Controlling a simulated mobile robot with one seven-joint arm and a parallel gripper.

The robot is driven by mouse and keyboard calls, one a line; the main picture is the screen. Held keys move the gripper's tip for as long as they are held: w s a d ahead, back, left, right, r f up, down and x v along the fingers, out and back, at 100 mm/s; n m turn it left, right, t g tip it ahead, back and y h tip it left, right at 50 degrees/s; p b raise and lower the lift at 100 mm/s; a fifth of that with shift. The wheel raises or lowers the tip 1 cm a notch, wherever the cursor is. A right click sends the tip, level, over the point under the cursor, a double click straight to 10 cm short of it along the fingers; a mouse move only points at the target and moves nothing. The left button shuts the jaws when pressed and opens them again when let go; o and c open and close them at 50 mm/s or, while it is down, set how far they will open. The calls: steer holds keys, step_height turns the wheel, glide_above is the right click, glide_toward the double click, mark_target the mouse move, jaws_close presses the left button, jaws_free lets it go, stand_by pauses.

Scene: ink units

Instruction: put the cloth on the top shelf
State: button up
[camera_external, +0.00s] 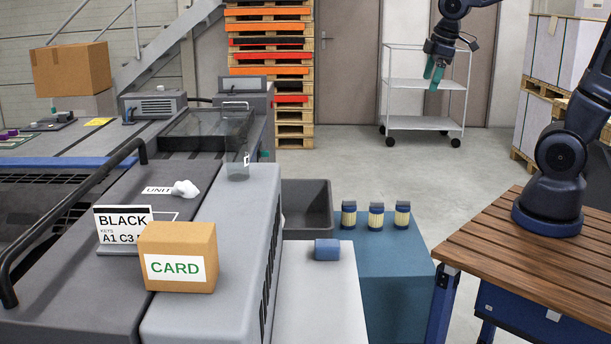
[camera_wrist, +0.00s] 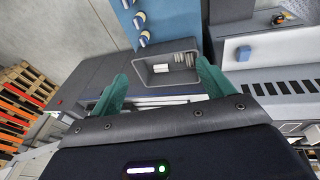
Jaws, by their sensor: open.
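A small white crumpled piece (camera_external: 185,188), which looks like the cloth, lies on the grey machine top beside the UNIT label. I cannot pick it out in the wrist view. A white wire trolley (camera_external: 423,85) with shelves stands at the back; I cannot tell whether its top level is a full shelf or only a frame. My gripper (camera_external: 434,75) hangs high in front of the trolley in the picture, far from the white piece. Its teal fingers are apart, and in the wrist view the gripper (camera_wrist: 162,73) shows nothing between them at close range.
A CARD box (camera_external: 180,257) and a BLACK sign (camera_external: 123,228) stand near the white piece. A dark grey bin (camera_external: 307,207), a blue block (camera_external: 327,249) and three jars (camera_external: 376,216) lie to their right. A wooden table (camera_external: 530,250) carries my arm base. The floor before the trolley is clear.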

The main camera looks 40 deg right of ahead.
steer(key=s+d+r+m+t, duration=0.1)
steer(key=s+d+r+m, duration=0.1)
steer(key=s+d+m, duration=0.6)
steer(key=shift+s+d+r, duration=0.15)
steer(key=shift+s+d, duration=0.95)
steer(key=shift+s, duration=0.95)
